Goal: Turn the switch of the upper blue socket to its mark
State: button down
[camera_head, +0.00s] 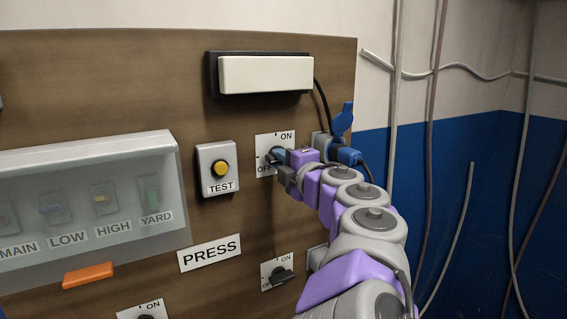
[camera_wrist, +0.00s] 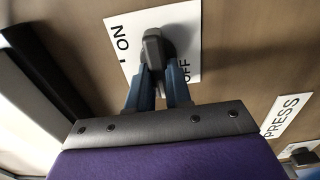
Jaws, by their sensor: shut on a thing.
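The upper switch's white plate (camera_head: 262,141) carries the words ON at top and OFF at lower left. It also shows in the wrist view (camera_wrist: 190,20). The dark grey switch knob (camera_wrist: 153,44) stands out from it between ON and OFF. My gripper (camera_head: 276,160) is at this knob and mostly hides it in the head view. In the wrist view the two blue fingers of my gripper (camera_wrist: 160,72) are shut on the knob. Exactly which mark the knob points to is unclear. The upper blue socket (camera_head: 341,120) has its lid raised, right of the plate, with a blue plug (camera_head: 348,155) in it.
A TEST box with a yellow button (camera_head: 220,168) is left of the plate. A lower switch (camera_head: 282,276) and a PRESS label (camera_head: 209,252) are below. A pale lamp-like bar (camera_head: 265,75) is above. A clear-covered breaker box (camera_head: 90,205) is at left.

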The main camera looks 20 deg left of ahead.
jog(key=shift+f, duration=0.25)
jog(key=c, duration=1.3)
grip_release()
jog(key=shift+a, duration=0.1)
jog(key=shift+o, duration=1.3)
jog(key=shift+a, duration=0.2)
jog(key=shift+r, duration=0.1)
jog(key=shift+d, duration=0.1)
